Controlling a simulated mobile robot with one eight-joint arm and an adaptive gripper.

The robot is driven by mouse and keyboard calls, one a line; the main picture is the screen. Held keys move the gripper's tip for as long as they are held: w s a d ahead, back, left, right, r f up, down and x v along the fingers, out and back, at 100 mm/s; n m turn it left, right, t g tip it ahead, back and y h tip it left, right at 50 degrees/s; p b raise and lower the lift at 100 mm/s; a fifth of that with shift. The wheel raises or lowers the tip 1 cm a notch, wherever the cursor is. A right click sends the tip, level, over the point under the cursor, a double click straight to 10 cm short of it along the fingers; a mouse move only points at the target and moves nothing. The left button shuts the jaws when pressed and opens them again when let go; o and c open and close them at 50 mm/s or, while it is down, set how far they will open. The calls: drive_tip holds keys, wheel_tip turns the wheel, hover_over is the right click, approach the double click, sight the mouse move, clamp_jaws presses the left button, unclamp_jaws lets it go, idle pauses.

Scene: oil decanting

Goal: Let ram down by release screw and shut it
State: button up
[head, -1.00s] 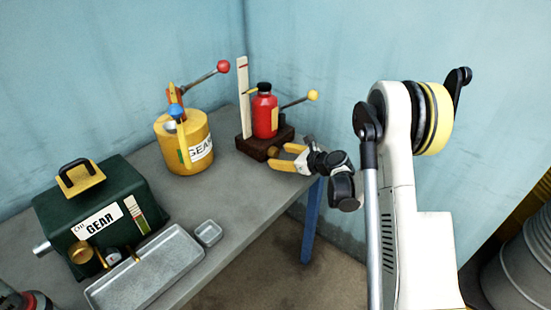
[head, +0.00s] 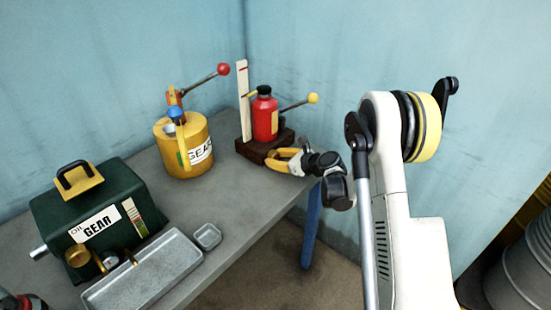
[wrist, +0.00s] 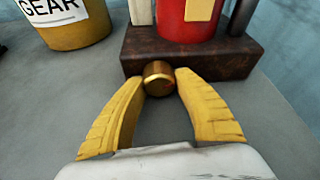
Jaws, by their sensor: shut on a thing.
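The red jack (head: 265,116) stands upright on its dark brown base (head: 250,148) near the table's back right corner. A pale upright scale (head: 243,100) with red marks stands beside it, and a lever with a yellow knob (head: 313,98) sticks out to the right. The brass release screw (wrist: 158,80) shows at the front of the base in the wrist view. My gripper (wrist: 160,76) has its yellow fingers on either side of the screw and is shut on it. In the head view my gripper (head: 283,158) is at the base's front, with the screw largely hidden.
A yellow gear oil can (head: 184,148) stands left of the jack. A green gear oil box (head: 75,205), a grey tray (head: 150,265) and a small square dish (head: 207,236) are nearer. Grey tabletop (head: 235,195) lies clear before the jack. A drum (head: 525,260) stands at far right.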

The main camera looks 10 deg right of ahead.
drive_tip(key=shift+m+g+y, duration=0.4)
drive_tip(key=shift+m+y, duration=0.2)
drive_tip(key=shift+m, duration=0.4)
drive_tip(key=shift+a, duration=0.1)
drive_tip(key=o, duration=1.2)
drive_tip(key=v, duration=1.2)
